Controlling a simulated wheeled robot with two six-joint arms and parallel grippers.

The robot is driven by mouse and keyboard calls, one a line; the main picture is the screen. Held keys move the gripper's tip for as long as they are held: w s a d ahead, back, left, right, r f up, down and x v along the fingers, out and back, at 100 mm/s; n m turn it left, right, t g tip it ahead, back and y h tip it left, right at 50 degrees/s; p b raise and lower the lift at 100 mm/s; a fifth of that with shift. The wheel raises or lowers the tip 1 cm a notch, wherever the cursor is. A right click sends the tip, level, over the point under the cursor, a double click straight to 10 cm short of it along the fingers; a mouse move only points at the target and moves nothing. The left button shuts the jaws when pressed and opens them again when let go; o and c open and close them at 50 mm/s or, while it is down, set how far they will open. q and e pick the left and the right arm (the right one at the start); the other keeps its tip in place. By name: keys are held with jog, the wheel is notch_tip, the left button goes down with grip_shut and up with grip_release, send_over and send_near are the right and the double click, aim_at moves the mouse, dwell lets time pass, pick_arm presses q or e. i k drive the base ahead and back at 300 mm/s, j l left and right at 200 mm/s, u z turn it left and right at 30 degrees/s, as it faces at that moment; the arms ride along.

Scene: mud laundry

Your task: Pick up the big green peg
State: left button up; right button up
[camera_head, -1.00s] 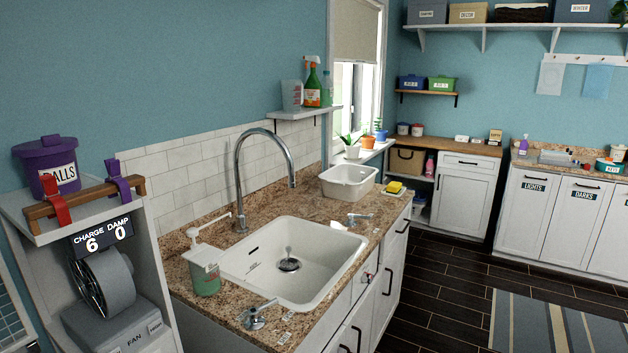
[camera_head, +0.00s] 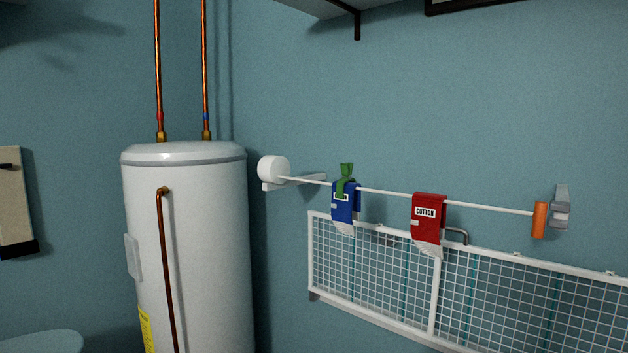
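A green peg (camera_head: 346,178) is clipped over a white line in the head view, a little right of the middle. It sits at the top of a blue sock (camera_head: 345,205) that hangs from the line. A red sock (camera_head: 428,222) with a "COTTON" label hangs farther right on the same line, with no peg visible on it. Neither of my grippers shows in this view.
The line (camera_head: 390,193) runs from a white round wall holder (camera_head: 273,170) to an orange handle (camera_head: 539,220) near a grey wall bracket (camera_head: 560,208). A white wire rack (camera_head: 370,268) is below. A white water heater (camera_head: 188,250) with copper pipes stands left.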

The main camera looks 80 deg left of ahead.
aim_at(347, 169)
jog(key=u, duration=2.55)
jog(key=z, duration=1.05)
jog(key=k+j+z, duration=1)
jog(key=u, duration=1.35)
jog(key=j, duration=0.1)
